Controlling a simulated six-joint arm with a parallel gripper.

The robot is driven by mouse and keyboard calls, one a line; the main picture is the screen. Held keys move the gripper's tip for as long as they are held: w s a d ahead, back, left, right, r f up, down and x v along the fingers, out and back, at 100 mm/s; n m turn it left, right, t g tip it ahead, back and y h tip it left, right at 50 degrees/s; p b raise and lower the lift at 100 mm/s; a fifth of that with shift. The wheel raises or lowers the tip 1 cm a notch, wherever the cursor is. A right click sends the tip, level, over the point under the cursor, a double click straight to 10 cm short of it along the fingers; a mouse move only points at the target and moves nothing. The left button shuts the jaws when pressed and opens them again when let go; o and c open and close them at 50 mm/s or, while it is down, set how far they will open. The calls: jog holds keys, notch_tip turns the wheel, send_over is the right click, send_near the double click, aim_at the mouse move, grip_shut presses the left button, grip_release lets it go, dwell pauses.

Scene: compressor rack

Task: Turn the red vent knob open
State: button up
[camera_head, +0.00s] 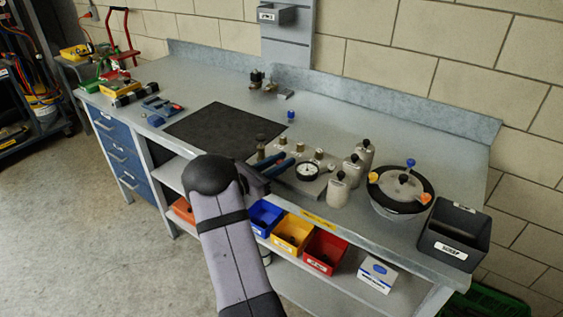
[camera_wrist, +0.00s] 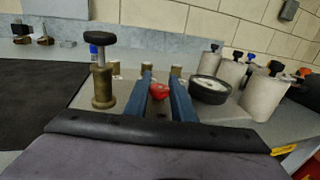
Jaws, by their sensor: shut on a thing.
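The red vent knob (camera_wrist: 158,91) shows in the wrist view between the two blue fingers of my gripper (camera_wrist: 161,78). My gripper is shut on it. In the head view my gripper (camera_head: 282,163) reaches over the front part of the grey manifold plate (camera_head: 306,185), and the knob is hidden there. A brass valve with a black knob (camera_wrist: 101,85) stands just left of the fingers in the wrist view. A round gauge with a white face (camera_wrist: 210,90) lies just to their right. The knob's turn angle cannot be told.
Several grey cylinders with black knobs (camera_head: 338,190) stand right of the gauge. A round pot with blue and orange knobs (camera_head: 401,190) and a dark bin (camera_head: 453,235) stand further right. A black mat (camera_head: 222,130) lies left. Small blue, yellow and red bins (camera_head: 325,250) sit below the bench front.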

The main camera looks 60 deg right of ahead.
jog(key=n+t, duration=0.1)
jog(key=t, duration=0.1)
jog(key=n+t+b, duration=0.2)
jog(key=t, duration=0.1)
jog(key=shift+s+f+n+t, duration=0.15)
jog(key=shift+f+n+t, duration=0.1)
jog(key=shift+n+t, duration=0.05)
jog(key=n+t+b, duration=0.2)
jog(key=t, duration=0.1)
jog(key=shift+b, duration=0.35)
jog(key=shift+r+n+t, duration=0.1)
jog(key=shift+n+t, duration=0.2)
jog(key=shift+t, duration=0.2)
jog(key=shift+r+y, duration=0.1)
jog(key=shift+y, duration=0.2)
jog(key=o, duration=1.1)
jog(key=shift+c, duration=0.2)
jog(key=shift+a, duration=0.1)
jog(key=shift+b+v, duration=0.85)
jog(key=shift+v, duration=2.7)
